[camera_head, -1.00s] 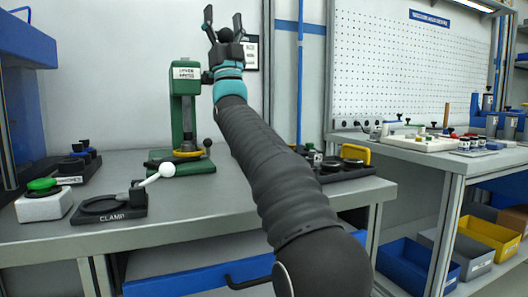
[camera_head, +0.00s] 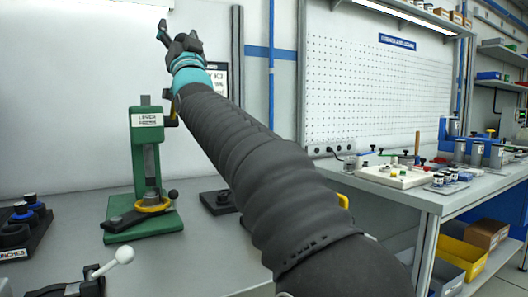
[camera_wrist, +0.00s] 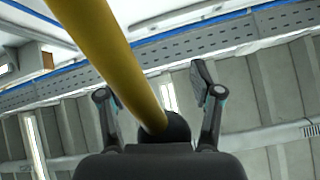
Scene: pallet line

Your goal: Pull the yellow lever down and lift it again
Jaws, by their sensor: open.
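The green lever press (camera_head: 138,170) stands upright on the table at left, with a label plate on its head. The yellow lever (camera_wrist: 110,50) runs from the top left of the wrist view down to a dark round knob (camera_wrist: 178,126). In the head view the lever is mostly hidden behind my arm and gripper. My gripper (camera_head: 178,38) is raised above and right of the press head. Its fingers (camera_wrist: 150,85) are open, one on each side of the lever's knob end. I cannot tell whether they touch it.
A black clamp with a white ball handle (camera_head: 122,256) lies front left, and black fixtures (camera_head: 25,222) stand at the left edge. A small dark fixture (camera_head: 218,200) is right of the press. A second table (camera_head: 405,195) with white fixtures stands at right, with bins below.

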